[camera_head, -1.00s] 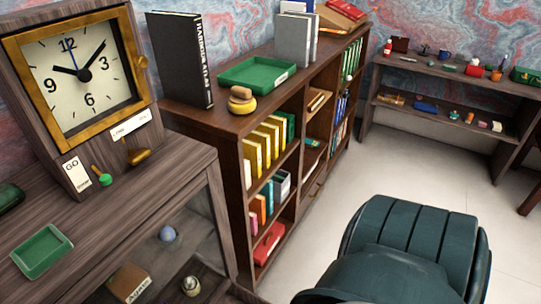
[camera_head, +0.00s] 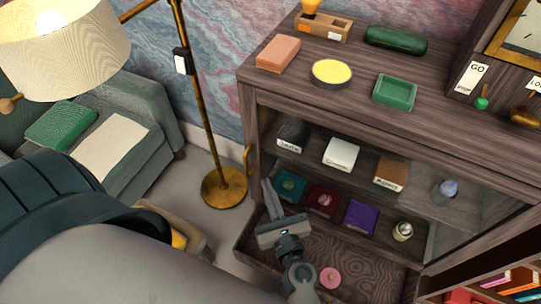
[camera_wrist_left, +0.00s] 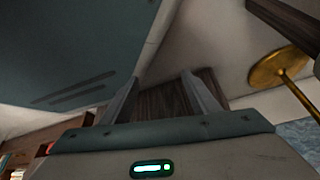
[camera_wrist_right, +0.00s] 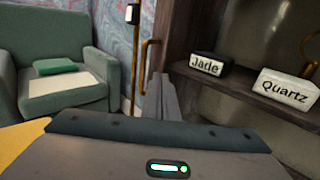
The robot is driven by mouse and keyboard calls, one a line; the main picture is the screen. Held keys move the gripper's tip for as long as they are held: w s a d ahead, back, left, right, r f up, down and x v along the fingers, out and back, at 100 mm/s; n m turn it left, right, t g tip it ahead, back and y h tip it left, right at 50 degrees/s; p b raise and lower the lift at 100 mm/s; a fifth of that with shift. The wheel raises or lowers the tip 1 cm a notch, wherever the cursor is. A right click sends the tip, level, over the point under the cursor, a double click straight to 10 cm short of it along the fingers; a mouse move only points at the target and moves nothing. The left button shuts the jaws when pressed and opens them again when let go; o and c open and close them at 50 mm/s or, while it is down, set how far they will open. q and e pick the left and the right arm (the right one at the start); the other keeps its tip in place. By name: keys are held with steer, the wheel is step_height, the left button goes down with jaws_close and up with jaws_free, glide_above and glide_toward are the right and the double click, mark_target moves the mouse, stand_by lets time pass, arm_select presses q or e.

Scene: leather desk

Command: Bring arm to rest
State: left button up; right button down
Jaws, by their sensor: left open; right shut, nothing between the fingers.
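My right gripper (camera_head: 268,196) is in front of the open display cabinet (camera_head: 430,215), above the left part of a pulled-out drawer (camera_head: 365,270). Its fingers are together with nothing between them. The right wrist view shows the same shut fingers (camera_wrist_right: 162,92), pointing toward a brass handle (camera_wrist_right: 147,55) at the cabinet's left side. My left gripper (camera_wrist_left: 158,92) shows only in the left wrist view. Its two fingers are apart and empty, with dark wood behind them.
The drawer holds a pink round piece (camera_head: 331,278). Labelled boxes, Jade (camera_wrist_right: 207,66) and Quartz (camera_wrist_right: 287,90) among them, stand in the cabinet. A floor lamp base (camera_head: 224,188) stands left of the cabinet. A green armchair (camera_head: 150,110) is further left.

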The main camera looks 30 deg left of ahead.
steer(key=s+d+f+n+g+h, duration=0.25)
steer(key=s+d+n+h, duration=0.2)
steer(key=d+n, duration=0.75)
steer(key=s+d+f+n+g+h, duration=0.3)
steer(key=s+d+n, duration=0.35)
steer(key=d, duration=1.15)
steer(key=s+d+f+n+g+h, duration=0.1)
steer(key=s+d+n+g+h, duration=0.4)
steer(key=d+n, duration=0.75)
steer(key=w+f+m+t, duration=0.1)
steer(key=w+f, duration=0.1)
steer(key=f, duration=1)
steer(key=w+f+m+t, duration=0.2)
steer(key=w+f, duration=0.1)
steer(key=f, duration=0.8)
arm_select(q)
steer(key=shift+a, duration=0.2)
arm_select(e)
steer(key=s+f, duration=0.5)
steer(key=f, duration=0.4)
steer(key=s+f, duration=0.5)
steer(key=f, duration=0.4)
steer(key=shift+d+f+n, duration=0.15)
steer(key=shift+f+n, duration=0.25)
